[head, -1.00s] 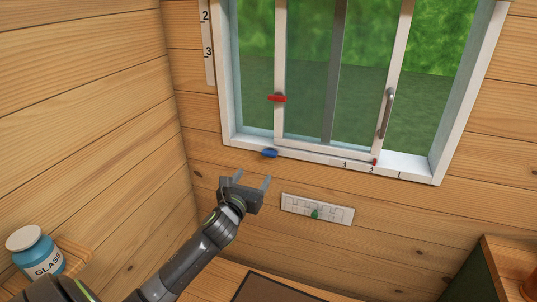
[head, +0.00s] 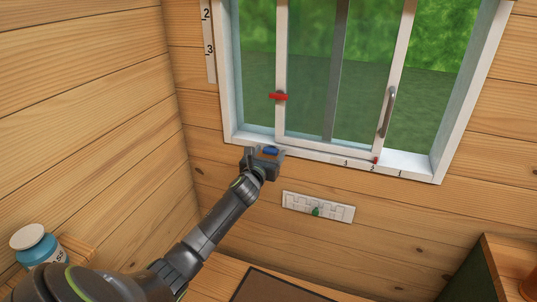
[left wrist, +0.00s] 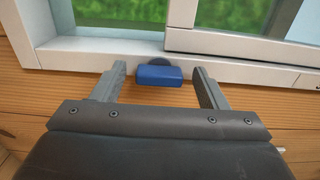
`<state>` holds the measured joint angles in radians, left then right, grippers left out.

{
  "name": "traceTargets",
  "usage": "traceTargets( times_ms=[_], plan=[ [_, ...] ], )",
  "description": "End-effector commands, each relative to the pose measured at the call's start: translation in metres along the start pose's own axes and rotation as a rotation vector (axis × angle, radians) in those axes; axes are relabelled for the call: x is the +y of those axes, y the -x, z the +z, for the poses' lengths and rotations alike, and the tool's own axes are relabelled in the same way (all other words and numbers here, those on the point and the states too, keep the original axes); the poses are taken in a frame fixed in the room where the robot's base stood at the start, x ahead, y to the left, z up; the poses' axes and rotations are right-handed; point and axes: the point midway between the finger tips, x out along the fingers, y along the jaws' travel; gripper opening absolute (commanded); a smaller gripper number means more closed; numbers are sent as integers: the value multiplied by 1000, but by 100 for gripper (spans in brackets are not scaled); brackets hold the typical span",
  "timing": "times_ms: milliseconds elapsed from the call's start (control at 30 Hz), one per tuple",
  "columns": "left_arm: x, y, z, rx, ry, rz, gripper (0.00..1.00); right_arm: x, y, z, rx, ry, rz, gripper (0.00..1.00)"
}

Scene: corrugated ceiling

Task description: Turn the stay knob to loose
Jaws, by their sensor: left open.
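A blue knob (head: 271,151) sits on the bottom rail of the white window frame; it also shows in the left wrist view (left wrist: 160,75), with a dark round base behind it. I take it to be the stay knob. My left gripper (head: 265,155) is open, with one finger on each side of the blue knob. In the left wrist view the fingers (left wrist: 158,84) show gaps to the knob on both sides. My right gripper is not in view.
A grey pull handle (head: 387,112) is on the pane's right upright. A cabinet (head: 490,270) is at the lower right.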

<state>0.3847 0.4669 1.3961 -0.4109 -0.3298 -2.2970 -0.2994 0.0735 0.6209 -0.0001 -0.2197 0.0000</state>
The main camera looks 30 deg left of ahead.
Motion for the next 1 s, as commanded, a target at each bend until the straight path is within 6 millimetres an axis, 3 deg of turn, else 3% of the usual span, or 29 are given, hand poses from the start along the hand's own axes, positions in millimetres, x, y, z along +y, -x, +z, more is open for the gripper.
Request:
traceTargets(
  times_ms=[267,600,1000],
  plan=[
    [0,-1,0,1,0,0,66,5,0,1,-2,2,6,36],
    [0,0,0,1,0,0,23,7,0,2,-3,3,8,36],
    [0,0,0,1,84,1,23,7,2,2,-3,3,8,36]
  ],
)
